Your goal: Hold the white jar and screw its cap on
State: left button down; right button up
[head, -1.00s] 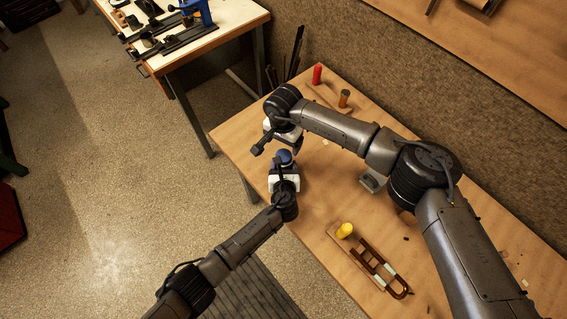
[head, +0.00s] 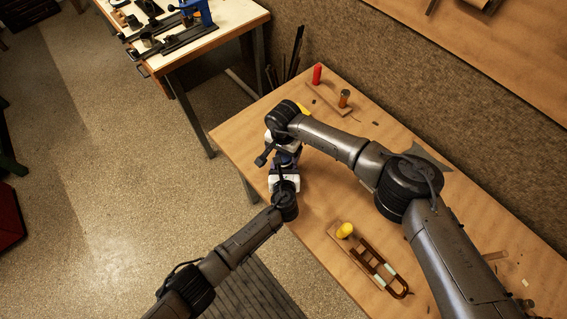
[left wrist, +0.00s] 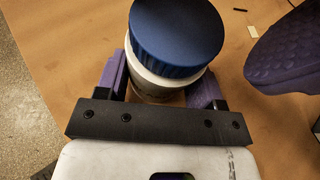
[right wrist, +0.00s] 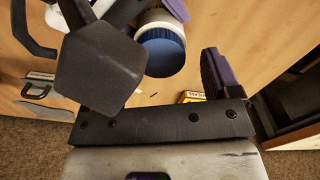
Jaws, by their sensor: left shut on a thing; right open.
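The white jar (left wrist: 152,80) stands upright between the purple fingers of my left gripper (left wrist: 160,90), which is shut on it. The blue cap (left wrist: 178,35) sits on top of the jar; I cannot tell how far it is threaded. In the right wrist view the cap (right wrist: 162,52) and part of the white jar (right wrist: 158,18) show ahead. My right gripper (head: 288,150) is open and close to the cap, apart from it. One of its purple fingers (left wrist: 290,48) shows beside the cap in the left wrist view. The head view mostly hides the jar behind my grippers.
A red cylinder (head: 317,74) and an orange-topped one (head: 344,98) stand on a wooden strip at the back of the workbench (head: 330,185). A yellow object (head: 345,230) and a brown frame (head: 385,273) lie near the front. The bench middle is mostly clear.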

jog(key=shift+f, duration=0.95)
jog(key=c, duration=1)
jog(key=m, duration=0.3)
jog(key=o, duration=0.9)
jog(key=shift+o, duration=0.6)
